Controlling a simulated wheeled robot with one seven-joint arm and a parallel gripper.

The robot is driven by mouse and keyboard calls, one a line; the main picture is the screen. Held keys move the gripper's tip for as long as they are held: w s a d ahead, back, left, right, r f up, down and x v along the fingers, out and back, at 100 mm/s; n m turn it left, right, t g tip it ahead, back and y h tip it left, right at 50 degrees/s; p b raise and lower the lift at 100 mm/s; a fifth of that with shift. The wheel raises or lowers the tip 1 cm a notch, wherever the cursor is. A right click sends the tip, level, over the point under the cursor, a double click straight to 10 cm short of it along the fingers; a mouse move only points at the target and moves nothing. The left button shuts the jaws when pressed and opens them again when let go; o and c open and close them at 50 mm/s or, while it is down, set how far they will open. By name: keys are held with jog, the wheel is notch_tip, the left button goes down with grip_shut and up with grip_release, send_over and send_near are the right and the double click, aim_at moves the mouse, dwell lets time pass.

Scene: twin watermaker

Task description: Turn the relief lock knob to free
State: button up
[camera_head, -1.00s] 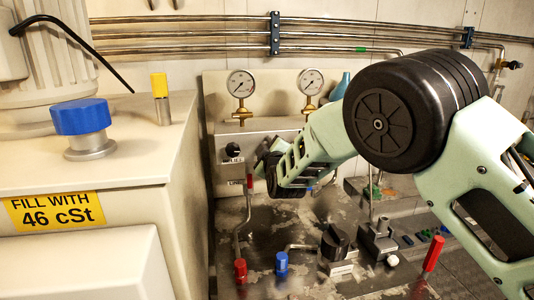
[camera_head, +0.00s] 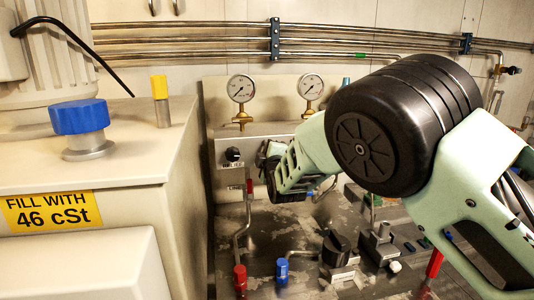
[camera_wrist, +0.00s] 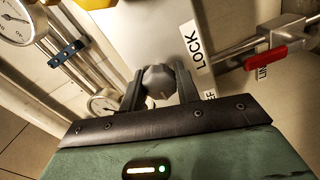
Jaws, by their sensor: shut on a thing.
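In the wrist view a grey faceted knob (camera_wrist: 158,82) sits between the two fingers of my gripper (camera_wrist: 160,88). The fingers are shut on it, one on each side. A white label (camera_wrist: 194,47) reading LOCK is on the panel beside the knob. Part of another label (camera_wrist: 209,95), ending in EF, shows by the right finger. In the head view my gripper (camera_head: 267,160) is at the panel, right of a black knob (camera_head: 233,154) labelled RELIEF. There the gripper hides the grey knob.
A red-handled valve (camera_wrist: 265,58) labelled LINE is close by. Two gauges (camera_head: 241,88) (camera_head: 311,86) stand above the panel. Red (camera_head: 240,274) and blue (camera_head: 282,268) handles and a black knob (camera_head: 336,245) are below. A beige cabinet (camera_head: 120,150) stands at left.

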jog(key=o, duration=1)
jog(key=shift+c, duration=0.2)
jog(key=shift+s, duration=0.1)
jog(key=b+v, duration=0.4)
jog(key=v, duration=1.3)
jog(key=shift+s+d, duration=0.1)
jog(key=shift+s, duration=0.05)
